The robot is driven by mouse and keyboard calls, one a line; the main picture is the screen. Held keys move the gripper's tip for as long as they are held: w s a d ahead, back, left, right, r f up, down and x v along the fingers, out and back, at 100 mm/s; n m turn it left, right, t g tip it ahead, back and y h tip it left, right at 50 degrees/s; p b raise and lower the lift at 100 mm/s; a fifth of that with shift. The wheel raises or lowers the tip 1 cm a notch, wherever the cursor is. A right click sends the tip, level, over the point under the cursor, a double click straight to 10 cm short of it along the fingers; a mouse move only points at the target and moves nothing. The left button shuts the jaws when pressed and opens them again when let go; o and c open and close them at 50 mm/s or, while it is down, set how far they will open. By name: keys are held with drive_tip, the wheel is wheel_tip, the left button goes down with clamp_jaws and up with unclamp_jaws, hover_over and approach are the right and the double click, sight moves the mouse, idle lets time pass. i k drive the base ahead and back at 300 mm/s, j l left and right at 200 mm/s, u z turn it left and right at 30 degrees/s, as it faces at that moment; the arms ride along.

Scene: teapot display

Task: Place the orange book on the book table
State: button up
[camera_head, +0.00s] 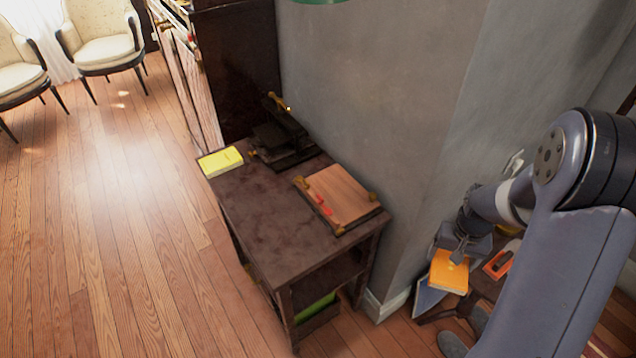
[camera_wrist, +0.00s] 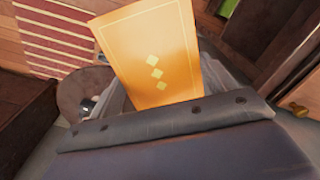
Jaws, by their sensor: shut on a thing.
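The orange book (camera_head: 449,271) is held in my gripper (camera_head: 462,250) at the lower right of the head view, well to the right of the dark table. In the wrist view the orange book (camera_wrist: 158,60) stands out beyond the gripper, its cover with yellow diamonds facing the camera. The fingers are mostly hidden there. The dark wooden table (camera_head: 262,222), likely the book table, stands at the centre against the grey wall. A yellow book (camera_head: 220,161) lies at its far left corner.
On the table are a wooden board with a red item (camera_head: 340,193) and a dark press-like device (camera_head: 280,135). The table's front left top is bare. A grey wall corner (camera_head: 440,130) stands between my arm and the table. Open floor (camera_head: 110,240) lies left.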

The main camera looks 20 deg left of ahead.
sight(252, 195)
drive_tip(key=j+z, duration=0.15)
drive_tip(key=j, duration=0.25)
drive_tip(key=k+j+z, duration=0.15)
drive_tip(key=j, duration=0.25)
drive_tip(key=j+z, duration=0.15)
drive_tip(key=j, duration=0.3)
drive_tip(key=k+j+z, duration=0.15)
drive_tip(key=j, duration=0.2)
drive_tip(key=k+j+z, duration=0.2)
drive_tip(key=j, duration=0.2)
drive_tip(key=j+z, duration=0.15)
drive_tip(key=j, duration=0.65)
drive_tip(key=i+j, duration=0.15)
drive_tip(key=j, duration=0.25)
